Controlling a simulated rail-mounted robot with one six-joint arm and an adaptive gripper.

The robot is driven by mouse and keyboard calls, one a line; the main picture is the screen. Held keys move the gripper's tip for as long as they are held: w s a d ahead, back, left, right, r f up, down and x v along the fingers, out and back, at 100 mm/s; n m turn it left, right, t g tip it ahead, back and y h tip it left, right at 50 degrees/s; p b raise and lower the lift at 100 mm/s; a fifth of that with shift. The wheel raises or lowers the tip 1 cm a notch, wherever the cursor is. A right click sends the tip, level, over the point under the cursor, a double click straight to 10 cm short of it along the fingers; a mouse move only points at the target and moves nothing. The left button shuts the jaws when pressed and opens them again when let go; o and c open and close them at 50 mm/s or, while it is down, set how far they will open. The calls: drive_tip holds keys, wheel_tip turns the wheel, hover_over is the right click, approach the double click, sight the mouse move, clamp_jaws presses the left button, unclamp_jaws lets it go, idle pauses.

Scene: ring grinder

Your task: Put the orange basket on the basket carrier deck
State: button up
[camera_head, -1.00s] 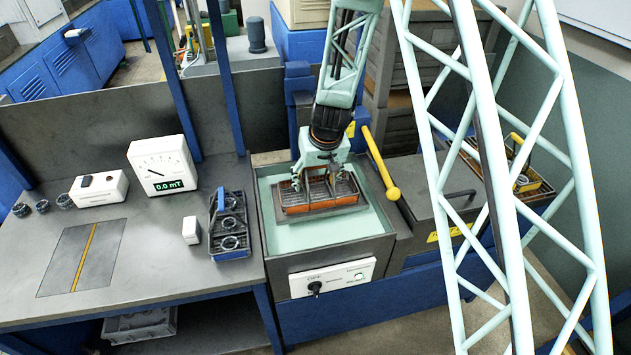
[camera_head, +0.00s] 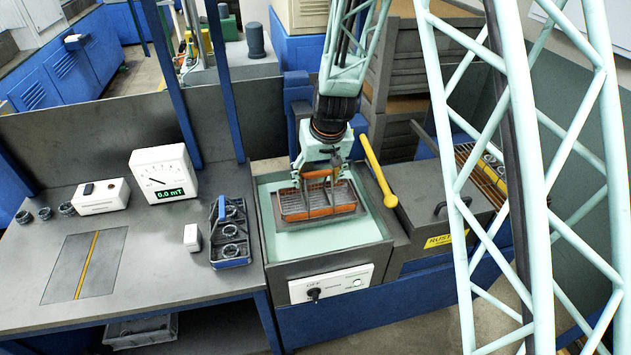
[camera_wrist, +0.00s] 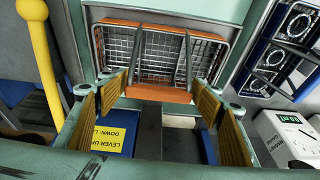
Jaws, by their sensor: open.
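The orange basket (camera_head: 343,212) sits in the shallow pale-green bay (camera_head: 300,243). It has mesh sides, orange bars and an orange handle (camera_wrist: 158,93) on two upright posts. The basket's mesh (camera_wrist: 157,55) also shows in the wrist view. My gripper (camera_head: 322,174) is over the basket at handle height. In the wrist view, my gripper (camera_wrist: 160,102) is open, its yellow-padded fingers apart on either side of the handle. I cannot tell whether a pad touches it. I cannot tell which surface is the basket carrier deck.
A yellow lever (camera_head: 377,172) stands close right of the bay, beside a grey lidded box (camera_head: 415,195). A blue-handled rack of rings (camera_head: 230,235), a small white block (camera_head: 192,238) and a meter (camera_head: 163,173) are on the left bench. My lattice column hides much of the right.

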drive_tip(key=shift+v, duration=2.5)
drive_tip(key=shift+s+d+r, duration=0.15)
drive_tip(key=shift+r, duration=0.2)
drive_tip(key=shift+s+d+r, duration=0.15)
drive_tip(key=shift+r, duration=0.2)
drive_tip(key=s+d+r+m, duration=0.1)
drive_tip(key=s+d+r, duration=0.5)
drive_tip(key=s+r, duration=0.4)
drive_tip(key=s+d+r, duration=0.5)
drive_tip(key=s+r, duration=0.2)
drive_tip(key=r, duration=0.5)
drive_tip(key=s+d+r, duration=0.2)
drive_tip(key=s+d, duration=0.1)
drive_tip(key=s, duration=0.6)
drive_tip(key=s+d+r+m, duration=0.1)
drive_tip(key=s+d+r, duration=0.2)
drive_tip(key=s, duration=0.7)
drive_tip(key=s+d+r+h, duration=0.1)
drive_tip(key=s+d+r, duration=0.1)
drive_tip(key=s, duration=0.7)
drive_tip(key=shift+s+d+r+m, duration=0.2)
drive_tip(key=shift+d+m, duration=0.2)
drive_tip(key=shift+d, duration=0.2)
